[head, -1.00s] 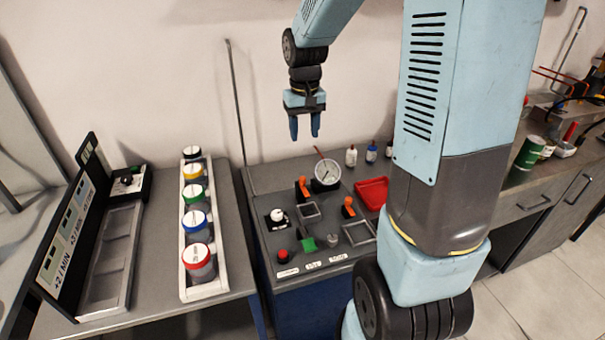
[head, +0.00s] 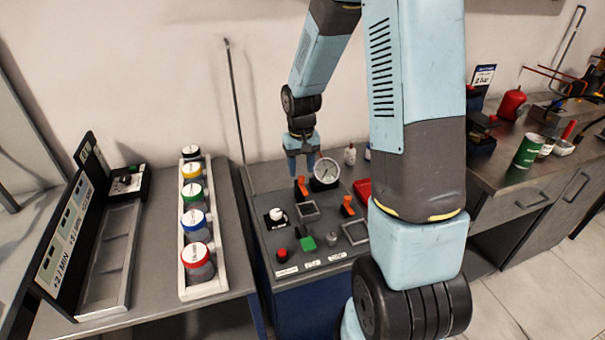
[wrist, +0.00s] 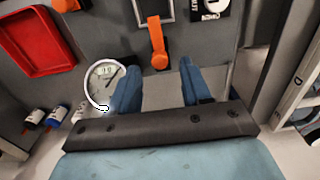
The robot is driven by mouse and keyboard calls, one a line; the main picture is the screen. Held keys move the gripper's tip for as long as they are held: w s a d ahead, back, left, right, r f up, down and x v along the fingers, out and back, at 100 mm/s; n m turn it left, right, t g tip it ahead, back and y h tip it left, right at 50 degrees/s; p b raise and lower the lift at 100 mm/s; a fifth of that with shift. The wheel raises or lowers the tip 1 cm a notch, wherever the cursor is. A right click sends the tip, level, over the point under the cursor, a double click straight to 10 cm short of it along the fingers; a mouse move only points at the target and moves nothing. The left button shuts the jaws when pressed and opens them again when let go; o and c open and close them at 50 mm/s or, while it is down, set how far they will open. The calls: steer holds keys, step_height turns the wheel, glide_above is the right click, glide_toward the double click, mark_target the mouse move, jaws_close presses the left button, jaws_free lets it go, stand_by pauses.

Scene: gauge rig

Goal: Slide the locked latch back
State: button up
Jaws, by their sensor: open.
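Two orange handles stand on the grey rig top (head: 262,240); I cannot tell which part is the locked latch. The left handle (head: 301,187) is beside the round white gauge (head: 327,171), and the right handle (head: 347,206) is nearer the red tray. My gripper (head: 301,166) points down, open and empty, just behind the left handle. In the wrist view its two blue fingers stand apart (wrist: 160,88). That view also shows the left handle (wrist: 157,46) beyond and between the fingertips, and the gauge (wrist: 103,82) close beside one finger. I see no contact with the handle.
The rig also carries a white knob (head: 277,215), a red button (head: 282,254), a green piece (head: 307,243) and a red tray (wrist: 33,40). Small bottles (wrist: 35,119) stand at the back. A rack of coloured-lid jars (head: 197,225) is left. My arm hides the rig's right side.

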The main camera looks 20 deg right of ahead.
mark_target(303, 185)
steer(key=shift+f, duration=1.45)
steer(key=shift+c, duration=0.4)
jaws_close()
